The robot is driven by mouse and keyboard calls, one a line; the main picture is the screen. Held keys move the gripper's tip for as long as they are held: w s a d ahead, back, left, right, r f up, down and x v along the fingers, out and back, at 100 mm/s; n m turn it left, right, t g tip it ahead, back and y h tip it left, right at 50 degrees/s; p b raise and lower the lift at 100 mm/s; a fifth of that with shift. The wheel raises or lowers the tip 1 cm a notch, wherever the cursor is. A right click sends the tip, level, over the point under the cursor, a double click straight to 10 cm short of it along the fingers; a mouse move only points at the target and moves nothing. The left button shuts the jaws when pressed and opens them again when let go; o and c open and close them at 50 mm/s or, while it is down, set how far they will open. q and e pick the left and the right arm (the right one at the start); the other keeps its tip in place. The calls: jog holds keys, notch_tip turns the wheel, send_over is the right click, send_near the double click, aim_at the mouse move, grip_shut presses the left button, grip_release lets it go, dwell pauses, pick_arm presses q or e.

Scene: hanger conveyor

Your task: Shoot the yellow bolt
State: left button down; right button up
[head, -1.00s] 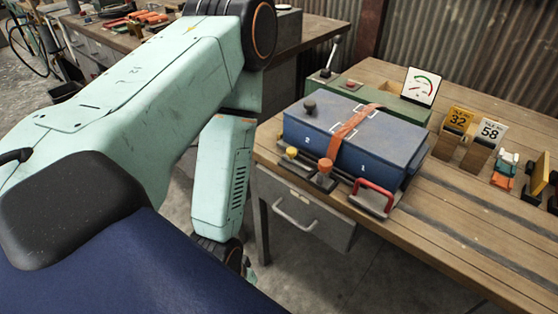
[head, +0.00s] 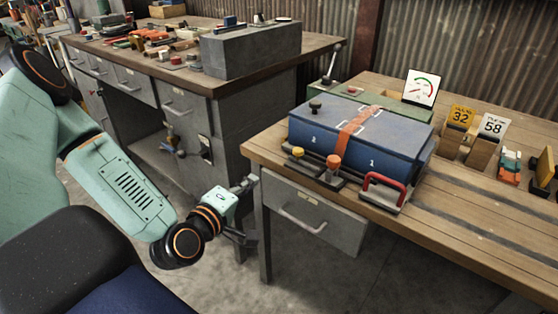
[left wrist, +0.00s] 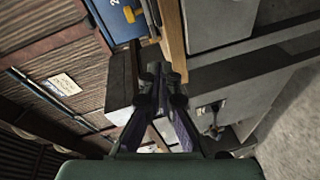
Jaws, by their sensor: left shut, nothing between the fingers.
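The yellow bolt (head: 297,152) has a round yellow knob and sits low at the front left of the blue box (head: 400,150) on the right bench. A similar orange bolt (head: 333,162) is to its right. My left gripper (head: 250,184) is shut and empty, left of the bench's front corner and lower than the bolt, apart from it. In the left wrist view its fingers (left wrist: 163,72) come together near the wooden bench edge; a small yellow-orange knob (left wrist: 129,14) shows at the top against the blue box (left wrist: 116,27). My right gripper is not in view.
The wooden bench (head: 470,245) has a red handle (head: 384,181) at the box's front right and a drawer (head: 305,212) below. A gauge card (head: 420,88) and number cards stand behind. A grey workbench (head: 190,90) is back left. Floor between is clear.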

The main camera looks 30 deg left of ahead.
pick_arm(q)
jog(key=r+n, duration=0.1)
jog(key=r+n+t, duration=0.1)
jog(key=shift+w+a+r+t+y, duration=0.2)
jog(key=shift+a+r+t+y, duration=0.1)
jog(key=shift+a+r+y, duration=0.1)
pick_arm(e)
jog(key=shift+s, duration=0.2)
pick_arm(q)
jog(key=shift+s, duration=0.1)
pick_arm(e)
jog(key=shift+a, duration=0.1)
